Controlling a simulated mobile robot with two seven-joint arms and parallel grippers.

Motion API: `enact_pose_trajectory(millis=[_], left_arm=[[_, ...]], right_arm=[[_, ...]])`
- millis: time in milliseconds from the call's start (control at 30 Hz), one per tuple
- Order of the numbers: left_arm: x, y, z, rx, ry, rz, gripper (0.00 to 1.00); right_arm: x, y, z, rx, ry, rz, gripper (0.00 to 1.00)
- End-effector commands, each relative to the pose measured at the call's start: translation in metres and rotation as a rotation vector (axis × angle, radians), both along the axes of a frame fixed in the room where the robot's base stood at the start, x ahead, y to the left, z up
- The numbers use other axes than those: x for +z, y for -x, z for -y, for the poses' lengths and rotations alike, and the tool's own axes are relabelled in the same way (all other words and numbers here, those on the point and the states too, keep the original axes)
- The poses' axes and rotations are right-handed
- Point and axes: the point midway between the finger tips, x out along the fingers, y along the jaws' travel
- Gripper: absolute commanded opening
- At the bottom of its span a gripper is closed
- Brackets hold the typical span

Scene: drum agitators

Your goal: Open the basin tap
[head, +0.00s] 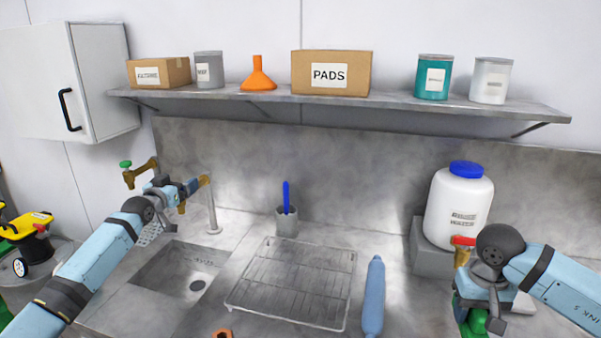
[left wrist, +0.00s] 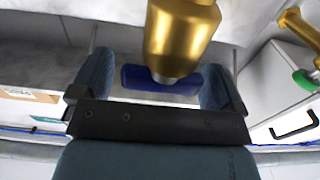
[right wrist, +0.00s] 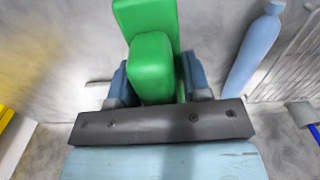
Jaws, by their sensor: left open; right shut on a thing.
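The brass basin tap (head: 205,181) stands at the back of the sink basin (head: 160,277) on a grey post. In the left wrist view its brass body (left wrist: 180,35) comes in from the top, with a dark blue lever (left wrist: 160,80) behind it. My left gripper (head: 192,187) is open at this tap, its two fingers on either side of the blue lever; contact cannot be told. My right gripper (head: 478,305) is at the right front, shut on a green block-like thing (right wrist: 153,70), which fills the space between its fingers. Much of it is hidden in the head view.
A second brass tap with a green knob (head: 126,164) is left of my left gripper. A white jug (head: 459,205) and a red-topped brass piece (head: 461,256) are near my right gripper.

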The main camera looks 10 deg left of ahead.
Motion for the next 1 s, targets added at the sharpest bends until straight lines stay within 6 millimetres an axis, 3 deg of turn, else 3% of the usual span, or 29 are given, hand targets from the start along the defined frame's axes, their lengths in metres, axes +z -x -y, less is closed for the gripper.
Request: enact_pose_trajectory(millis=[400, 467, 633, 1000], left_arm=[[0.0, -0.01, 0.001, 0.001, -0.001, 0.0, 0.94], [0.0, -0.009, 0.001, 0.001, -0.001, 0.0, 0.84], [0.0, -0.009, 0.001, 0.001, -0.001, 0.0, 0.45], [0.003, -0.009, 0.002, 0.033, 0.003, 0.0, 0.44]], right_arm=[[0.0, 0.0, 0.0, 0.0, 0.0, 0.0, 0.22], [0.0, 0.0, 0.0, 0.0, 0.0, 0.001, 0.22], [0.0, 0.0, 0.0, 0.0, 0.0, 0.001, 0.22], [0.016, 0.0, 0.0, 0.0, 0.0, 0.001, 0.22]])
